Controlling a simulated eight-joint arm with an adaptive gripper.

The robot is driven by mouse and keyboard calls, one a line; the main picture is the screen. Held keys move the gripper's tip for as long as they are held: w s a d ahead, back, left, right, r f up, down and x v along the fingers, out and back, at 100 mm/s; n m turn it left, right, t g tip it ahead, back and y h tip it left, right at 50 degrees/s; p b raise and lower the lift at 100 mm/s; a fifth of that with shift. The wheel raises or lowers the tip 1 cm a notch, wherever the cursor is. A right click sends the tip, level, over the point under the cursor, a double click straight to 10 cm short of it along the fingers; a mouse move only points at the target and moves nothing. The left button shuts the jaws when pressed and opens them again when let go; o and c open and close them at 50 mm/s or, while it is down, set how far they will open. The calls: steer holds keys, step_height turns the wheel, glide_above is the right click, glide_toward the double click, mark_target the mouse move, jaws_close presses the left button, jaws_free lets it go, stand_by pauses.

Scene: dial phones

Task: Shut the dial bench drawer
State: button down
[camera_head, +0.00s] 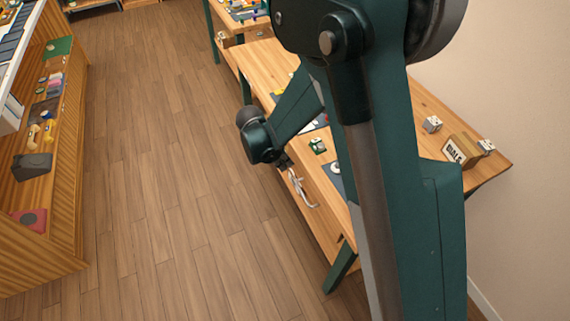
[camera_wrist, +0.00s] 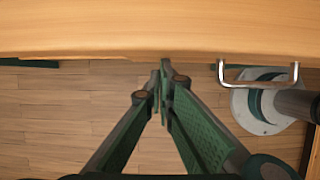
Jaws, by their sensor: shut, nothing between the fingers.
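The dial bench (camera_head: 480,165) stands at the right in the head view, marked by a "DIALS" sign (camera_head: 453,151). Its wooden drawer front (camera_head: 322,222) faces the aisle, with a pale metal handle (camera_head: 301,190). My gripper (camera_head: 289,168) is beside the handle's far end. In the wrist view, my gripper (camera_wrist: 165,66) is shut and empty, its tips at the lower edge of a light wooden surface (camera_wrist: 110,32). The silver handle (camera_wrist: 258,84) is to the right of the tips, apart from them. My arm hides much of the bench, and I cannot tell how far the drawer stands out.
A wooden shelf unit (camera_head: 60,170) with several objects runs along the left. Another bench (camera_head: 245,30) stands at the back. A green bench leg (camera_head: 341,267) stands below the drawer. The wooden floor (camera_head: 160,170) between the furniture is clear.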

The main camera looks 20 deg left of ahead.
steer(key=s+a+r+p, duration=0.2)
steer(key=s+a+r, duration=0.3)
steer(key=r, duration=0.4)
steer(key=shift+s+a+r, duration=0.15)
steer(key=shift+s, duration=0.05)
stand_by(0.6)
steer(key=w+d+r+m+y, duration=0.1)
steer(key=d+r+m, duration=0.5)
steer(key=d+r, duration=0.6)
steer(key=w+d+r+m+y, duration=0.15)
steer(key=d+r+m, duration=0.55)
steer(key=d, duration=0.9)
steer(key=s+d+r+m+t, duration=0.2)
steer(key=s+d+m, duration=0.5)
steer(key=d, duration=0.4)
steer(key=s+d+r+m+t, duration=0.2)
steer(key=s+d+r+m, duration=0.2)
steer(key=s+d+m, duration=0.3)
steer(key=s+d, duration=0.2)
steer(key=d, duration=0.3)
steer(key=shift+s+d+r+y, duration=0.25)
steer(key=shift+d+r+y, duration=0.05)
steer(key=shift+y, duration=0.05)
